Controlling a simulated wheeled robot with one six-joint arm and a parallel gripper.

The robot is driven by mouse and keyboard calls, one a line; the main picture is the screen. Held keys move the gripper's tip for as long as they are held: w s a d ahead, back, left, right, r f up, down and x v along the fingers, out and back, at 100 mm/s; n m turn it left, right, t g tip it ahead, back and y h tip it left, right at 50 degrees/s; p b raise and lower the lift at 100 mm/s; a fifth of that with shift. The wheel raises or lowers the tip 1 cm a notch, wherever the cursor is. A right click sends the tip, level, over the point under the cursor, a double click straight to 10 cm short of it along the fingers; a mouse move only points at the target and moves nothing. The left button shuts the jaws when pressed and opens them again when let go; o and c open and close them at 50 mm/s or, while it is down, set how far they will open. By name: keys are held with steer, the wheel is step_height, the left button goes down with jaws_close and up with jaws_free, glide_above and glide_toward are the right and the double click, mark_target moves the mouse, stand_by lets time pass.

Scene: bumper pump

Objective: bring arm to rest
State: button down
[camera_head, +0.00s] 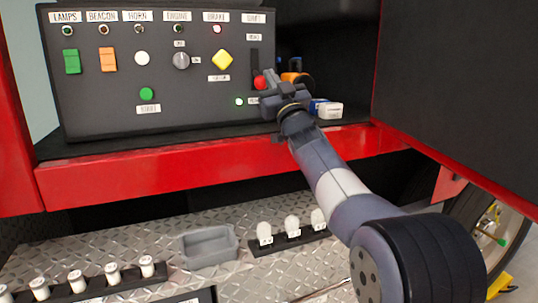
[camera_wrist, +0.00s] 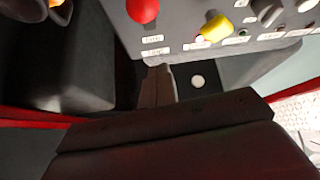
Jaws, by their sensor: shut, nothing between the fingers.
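My arm reaches up from the lower right in the head view to the black control panel (camera_head: 120,110). My gripper (camera_head: 266,88) is shut and empty, close to the red knob (camera_head: 260,82) of the shift lever at the panel's right side. Whether it touches the knob I cannot tell. In the wrist view my gripper (camera_wrist: 158,75) points toward the panel's lower edge, and the red knob (camera_wrist: 142,10) and the yellow brake knob (camera_wrist: 216,27) stand apart from the fingers.
The panel also has a green lamps switch (camera_head: 72,61), an orange beacon switch (camera_head: 108,59) and a green button (camera_head: 147,94). A red beam (camera_head: 180,168) runs below. A grey tray (camera_head: 209,246) and several white-topped pegs stand on the tread plate. A dark wall (camera_head: 460,90) is at right.

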steer(key=w+a+r+g+h+p, duration=0.1)
steer(key=w+r+p, duration=0.4)
steer(key=p, duration=1)
steer(key=shift+w+a+r+g+h, duration=0.35)
steer(key=shift+a+r+g, duration=0.2)
steer(key=shift+g, duration=0.65)
steer(key=p, duration=0.4)
steer(key=r+g+h+p, duration=0.1)
steer(key=p, duration=0.3)
steer(key=shift+w+a+r+m+g+p, duration=0.1)
steer(key=shift+w+r+m+g+p, duration=0.15)
steer(key=shift+w+m+g+p, duration=0.1)
steer(key=shift+w+g+h+p, duration=0.1)
steer(key=shift+g+h+p, duration=0.15)
steer(key=shift+p, duration=0.85)
